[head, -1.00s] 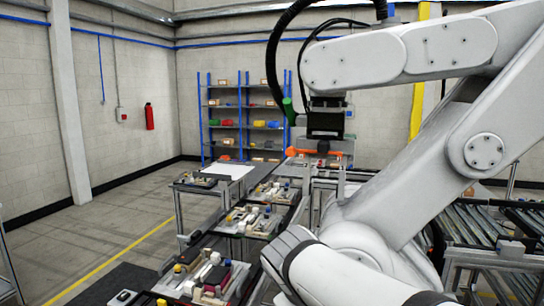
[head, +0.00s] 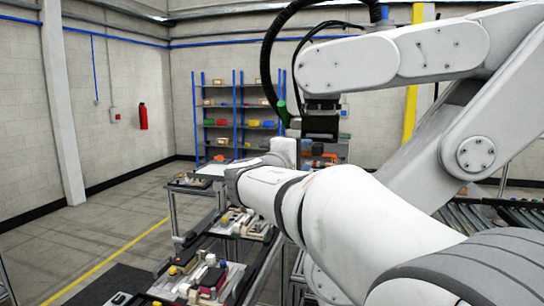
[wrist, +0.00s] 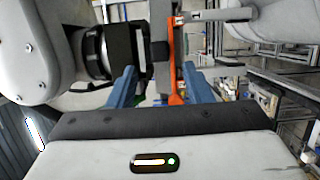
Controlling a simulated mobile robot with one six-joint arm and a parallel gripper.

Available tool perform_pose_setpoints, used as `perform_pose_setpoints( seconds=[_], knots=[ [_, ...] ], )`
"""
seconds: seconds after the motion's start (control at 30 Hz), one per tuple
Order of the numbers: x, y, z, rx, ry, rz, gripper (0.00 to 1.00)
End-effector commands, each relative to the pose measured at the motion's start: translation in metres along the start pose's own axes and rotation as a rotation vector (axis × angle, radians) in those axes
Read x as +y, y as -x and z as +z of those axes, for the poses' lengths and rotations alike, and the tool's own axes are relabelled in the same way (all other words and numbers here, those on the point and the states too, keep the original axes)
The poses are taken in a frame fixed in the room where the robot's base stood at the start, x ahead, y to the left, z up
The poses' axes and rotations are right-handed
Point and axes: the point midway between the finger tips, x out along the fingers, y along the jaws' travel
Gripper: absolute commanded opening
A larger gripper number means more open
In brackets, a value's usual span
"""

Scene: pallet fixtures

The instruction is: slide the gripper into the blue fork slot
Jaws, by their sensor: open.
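My gripper (wrist: 160,90) shows in the wrist view as two blue-grey fingers, apart from each other. An upright orange part (wrist: 177,65) appears between them, close to the right finger; I cannot tell whether it touches. In the head view my gripper is mostly hidden behind my white arm. I cannot make out a blue fork slot. A fixture pallet (head: 236,287) lies at lower left in the head view, with small white, yellow, red and blue pieces on it.
A large white robot arm (head: 430,50) with a black tool (head: 320,127) hangs above the row of pallets. It also stands close on the left in the wrist view (wrist: 35,50). Blue-framed shelves (head: 237,110) stand at the back.

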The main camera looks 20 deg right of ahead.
Motion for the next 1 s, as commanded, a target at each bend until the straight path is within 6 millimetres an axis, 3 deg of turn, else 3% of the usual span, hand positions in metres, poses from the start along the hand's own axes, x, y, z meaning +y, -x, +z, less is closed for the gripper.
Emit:
perform_pose_setpoints(
  seconds=[0.5,1.0],
  knots=[
    [-0.002,-0.057,0.000,0.000,-0.001,-0.001,0.45],
    [0.000,-0.065,-0.001,0.002,-0.001,-0.002,0.45]
  ],
)
